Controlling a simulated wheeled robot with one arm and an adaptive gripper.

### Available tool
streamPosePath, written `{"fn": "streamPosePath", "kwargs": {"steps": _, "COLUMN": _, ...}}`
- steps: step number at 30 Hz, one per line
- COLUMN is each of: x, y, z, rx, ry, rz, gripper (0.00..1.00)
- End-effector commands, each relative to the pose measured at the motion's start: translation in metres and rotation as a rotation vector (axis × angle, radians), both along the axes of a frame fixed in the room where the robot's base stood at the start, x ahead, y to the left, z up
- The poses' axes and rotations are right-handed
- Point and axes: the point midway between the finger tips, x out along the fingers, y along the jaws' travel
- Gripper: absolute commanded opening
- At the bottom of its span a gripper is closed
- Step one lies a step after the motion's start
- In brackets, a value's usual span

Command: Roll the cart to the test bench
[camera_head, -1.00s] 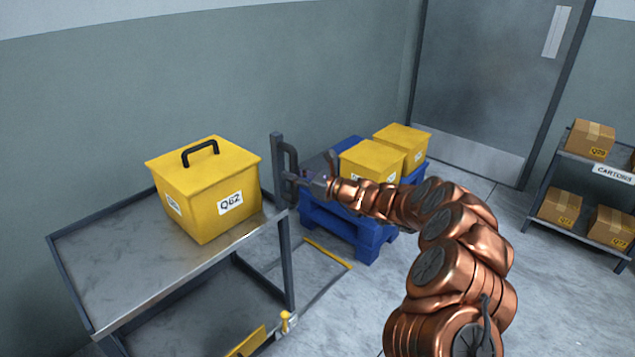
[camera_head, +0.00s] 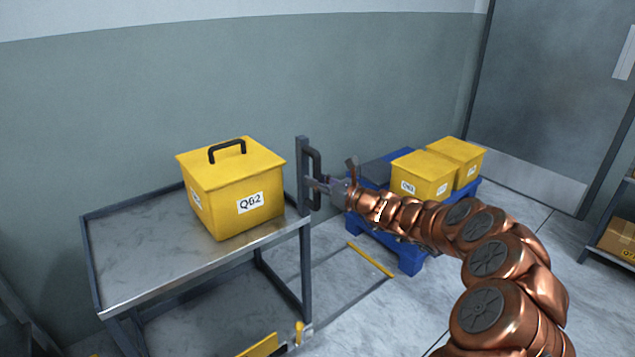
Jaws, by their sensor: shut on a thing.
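The cart (camera_head: 135,262) is a grey metal trolley with a flat top and a lower shelf, at the left of the view. A yellow lidded box marked Q62 (camera_head: 232,190), with a black handle on top, stands on the cart's top. An upright post at the cart's right corner carries a dark vertical handle (camera_head: 316,160). My gripper (camera_head: 318,187) is shut on this handle, with my copper arm reaching in from the lower right. The fingertips are small in the picture. I cannot make out a test bench.
A blue pallet (camera_head: 412,262) with yellow boxes (camera_head: 423,176) stands behind my arm. A yellow floor line (camera_head: 370,260) lies right of the cart. A grey door (camera_head: 545,100) is at the back right, a shelf with a carton (camera_head: 618,237) at the right edge.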

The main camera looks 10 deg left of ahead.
Motion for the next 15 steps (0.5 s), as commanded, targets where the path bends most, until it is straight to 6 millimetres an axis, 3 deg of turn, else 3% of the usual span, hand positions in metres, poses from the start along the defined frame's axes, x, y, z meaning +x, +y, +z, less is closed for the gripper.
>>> {"fn": "streamPosePath", "kwargs": {"steps": 4, "x": -0.0054, "y": 0.0078, "z": -0.0017, "rx": -0.002, "ry": 0.0, "rz": 0.019, "gripper": 0.0}}
{"fn": "streamPosePath", "kwargs": {"steps": 5, "x": -0.0055, "y": 0.008, "z": -0.0017, "rx": -0.002, "ry": 0.0, "rz": 0.019, "gripper": 0.26}}
{"fn": "streamPosePath", "kwargs": {"steps": 12, "x": -0.0038, "y": 0.0048, "z": -0.0013, "rx": -0.001, "ry": 0.0, "rz": 0.013, "gripper": 0.49}}
{"fn": "streamPosePath", "kwargs": {"steps": 15, "x": -0.0029, "y": 0.0031, "z": -0.0011, "rx": -0.001, "ry": 0.0, "rz": 0.01, "gripper": 0.49}}
